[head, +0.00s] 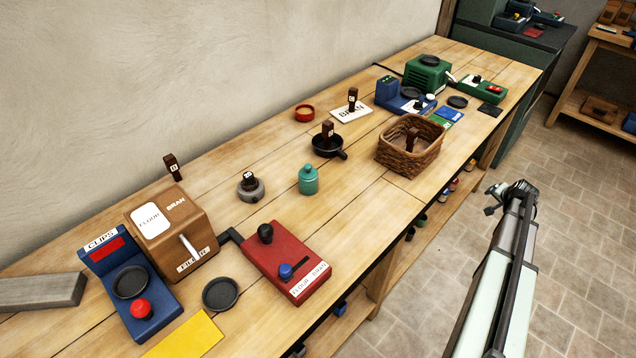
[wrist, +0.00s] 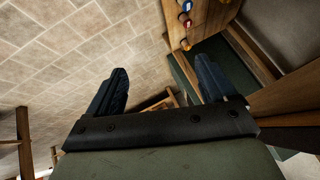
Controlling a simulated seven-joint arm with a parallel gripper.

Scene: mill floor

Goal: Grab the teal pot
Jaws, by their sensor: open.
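The teal pot (head: 308,180) is a small rounded jar with a narrower top. It stands upright on the wooden bench (head: 372,207), near the middle, in the head view. My gripper (head: 496,196) is off the bench, over the tiled floor to the right of the pot and well apart from it. In the wrist view my gripper (wrist: 160,88) shows two dark fingers spread wide with nothing between them. The teal pot is not in the wrist view.
Left of the pot stands a grey round holder (head: 250,187); behind it is a black pan (head: 327,146). A wicker basket (head: 408,160) stands to the right, and a red control box (head: 287,262) in front. Bare bench lies between pot and basket. A wall runs behind.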

